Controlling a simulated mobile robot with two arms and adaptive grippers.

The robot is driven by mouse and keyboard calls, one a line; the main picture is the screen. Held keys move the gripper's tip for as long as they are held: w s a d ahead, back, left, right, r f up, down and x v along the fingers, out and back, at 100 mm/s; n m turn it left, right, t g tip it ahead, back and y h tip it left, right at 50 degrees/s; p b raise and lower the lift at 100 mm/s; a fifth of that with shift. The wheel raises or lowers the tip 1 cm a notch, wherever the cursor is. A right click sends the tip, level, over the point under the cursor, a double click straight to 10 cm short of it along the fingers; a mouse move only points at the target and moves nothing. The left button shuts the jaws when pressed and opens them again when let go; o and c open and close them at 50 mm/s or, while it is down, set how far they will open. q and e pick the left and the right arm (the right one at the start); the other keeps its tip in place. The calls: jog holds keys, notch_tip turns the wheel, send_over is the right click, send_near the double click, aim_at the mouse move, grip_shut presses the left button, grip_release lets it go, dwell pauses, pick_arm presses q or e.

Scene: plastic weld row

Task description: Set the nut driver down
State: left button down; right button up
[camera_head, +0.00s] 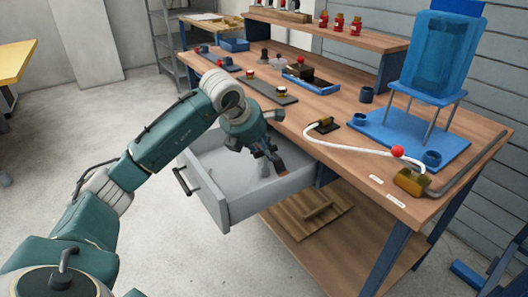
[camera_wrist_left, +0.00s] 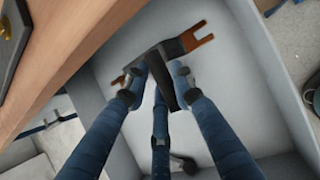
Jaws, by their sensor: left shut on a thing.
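A dark tool with orange-brown ends, which I take to be the nut driver (camera_wrist_left: 187,44), is in the fingers of my left gripper (camera_wrist_left: 160,75). In the wrist view its dark body runs between the blue fingers, which hide part of it. I cannot tell whether the tool touches the drawer floor. My right gripper is not in view.
The drawer floor around the tool looks mostly clear. The wooden workbench (camera_head: 330,165) edge lies close to the right of my gripper. On it stand a blue tank (camera_head: 437,55), a white hose (camera_head: 350,150) and small parts. A wooden pallet (camera_head: 305,215) lies below.

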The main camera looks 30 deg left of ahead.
pick_arm(q)
jog(key=c, duration=1.5)
grip_release()
jog(key=shift+o, duration=0.2)
jog(key=shift+r, duration=0.15)
jog(key=shift+s+r, duration=0.2)
jog(key=shift+r, duration=0.1)
jog(key=p+v, duration=0.2)
jog(key=v, duration=0.9)
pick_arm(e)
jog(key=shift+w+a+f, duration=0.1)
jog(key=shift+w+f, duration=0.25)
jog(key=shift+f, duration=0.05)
pick_arm(q)
jog(key=shift+s, duration=0.1)
